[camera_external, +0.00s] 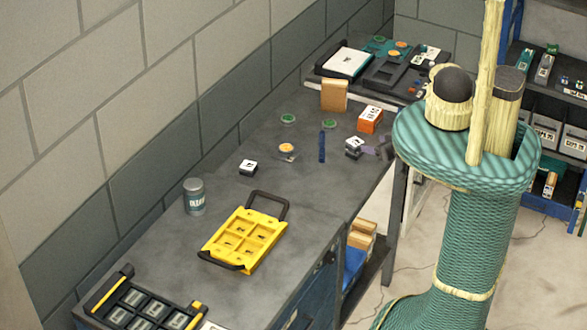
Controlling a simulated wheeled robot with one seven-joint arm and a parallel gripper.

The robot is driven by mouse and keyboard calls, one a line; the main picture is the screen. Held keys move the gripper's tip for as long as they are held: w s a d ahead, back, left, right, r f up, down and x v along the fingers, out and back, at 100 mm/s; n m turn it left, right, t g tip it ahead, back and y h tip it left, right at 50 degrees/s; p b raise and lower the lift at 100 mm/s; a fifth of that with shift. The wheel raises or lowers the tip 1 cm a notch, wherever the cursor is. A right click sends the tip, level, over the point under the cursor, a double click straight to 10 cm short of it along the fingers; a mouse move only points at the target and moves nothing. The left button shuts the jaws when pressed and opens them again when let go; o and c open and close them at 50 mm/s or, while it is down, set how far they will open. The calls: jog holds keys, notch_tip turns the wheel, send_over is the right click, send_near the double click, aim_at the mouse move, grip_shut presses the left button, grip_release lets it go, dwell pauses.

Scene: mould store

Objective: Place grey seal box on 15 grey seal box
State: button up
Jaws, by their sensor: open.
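A small grey box (354,147) with a pale labelled top stands on the right part of the dark bench (222,250). A second small box (248,168), dark-sided with a white labelled top, stands apart, further left and nearer the camera. The numbers on the labels are too small to read, so I cannot tell which box is 15. My gripper (372,150) is open, close to the right side of the first box and partly hidden by my arm. I cannot tell whether it touches that box.
An orange box (370,119), a tan block (334,96), a blue strip (322,147) and small round items lie near the grey box. A yellow tray (243,241) and grey can (195,197) stand nearer the camera.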

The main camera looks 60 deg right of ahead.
jog(key=shift+w, duration=0.1)
dwell(0.3)
jog(key=w+r+n+g+y, duration=0.2)
jog(key=w+n+g+y, duration=0.1)
jog(key=w+n+y, duration=0.35)
jog(key=w+a+r+n+g+h, duration=0.1)
jog(key=w+r+g, duration=0.15)
jog(key=r, duration=0.45)
jog(key=w+a+r+g, duration=0.1)
jog(key=r+g, duration=0.2)
jog(key=r, duration=0.3)
jog(key=s+a+r+m, duration=0.1)
jog(key=s+a+r, duration=0.2)
jog(key=r, duration=0.4)
jog(key=s+a+r+m+g, duration=0.1)
jog(key=s+a+r+m, duration=0.1)
jog(key=a+r, duration=0.3)
jog(key=v, duration=0.3)
jog(key=shift+s+a, duration=0.15)
jog(key=shift+s, duration=0.15)
jog(key=shift+w+g+h, duration=0.1)
jog(key=shift+g+h, duration=0.15)
